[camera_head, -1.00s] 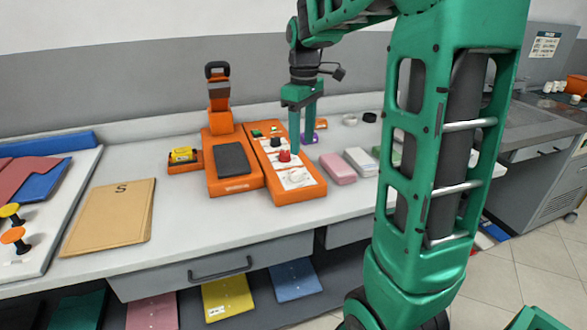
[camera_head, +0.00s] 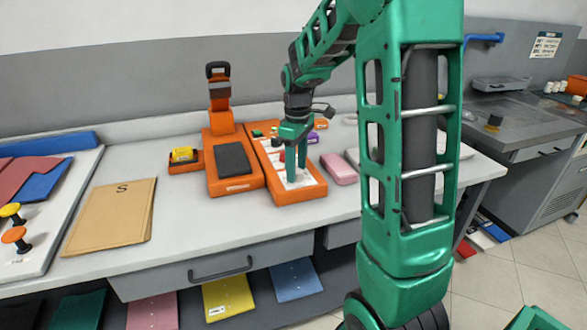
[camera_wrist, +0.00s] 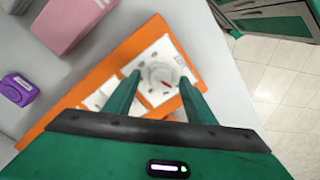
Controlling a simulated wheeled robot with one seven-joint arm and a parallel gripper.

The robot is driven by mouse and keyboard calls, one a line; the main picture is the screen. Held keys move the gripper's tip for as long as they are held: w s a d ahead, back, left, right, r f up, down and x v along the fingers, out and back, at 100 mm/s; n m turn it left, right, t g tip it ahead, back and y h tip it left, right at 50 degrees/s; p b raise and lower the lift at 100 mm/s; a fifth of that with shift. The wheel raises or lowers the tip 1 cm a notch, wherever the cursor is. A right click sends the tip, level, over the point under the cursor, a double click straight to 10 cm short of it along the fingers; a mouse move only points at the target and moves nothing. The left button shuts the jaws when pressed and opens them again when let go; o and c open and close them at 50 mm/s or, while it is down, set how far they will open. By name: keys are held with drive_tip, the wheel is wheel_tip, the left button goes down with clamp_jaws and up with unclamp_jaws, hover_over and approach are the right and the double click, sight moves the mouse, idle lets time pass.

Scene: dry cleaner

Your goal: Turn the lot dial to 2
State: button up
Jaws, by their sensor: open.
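The orange control panel (camera_head: 312,193) stands on the counter with a white face. In the wrist view its white round dial (camera_wrist: 157,73), with a red pointer mark, shows between my two fingers. Small marks ring the dial, too small to read, so its setting cannot be told. My green gripper (camera_head: 297,180) is open and points down over the panel's near end; it also shows in the wrist view (camera_wrist: 160,78). Its fingers straddle the dial; contact cannot be told. A red knob (camera_head: 282,156) shows partly behind my fingers; my gripper hides the white dial in the head view.
An orange device with a dark pad (camera_head: 233,159) adjoins the panel's left. A pink block (camera_head: 339,168) lies close on its right. A purple item (camera_wrist: 18,89) lies beyond. A tan folder (camera_head: 112,212) lies left; counter around it is clear.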

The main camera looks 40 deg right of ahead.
drive_tip(key=shift+f, duration=0.2)
drive_tip(key=c, duration=1)
drive_tip(key=shift+a, duration=0.2)
drive_tip(key=shift+c, duration=0.2)
drive_tip(key=shift+d, duration=0.15)
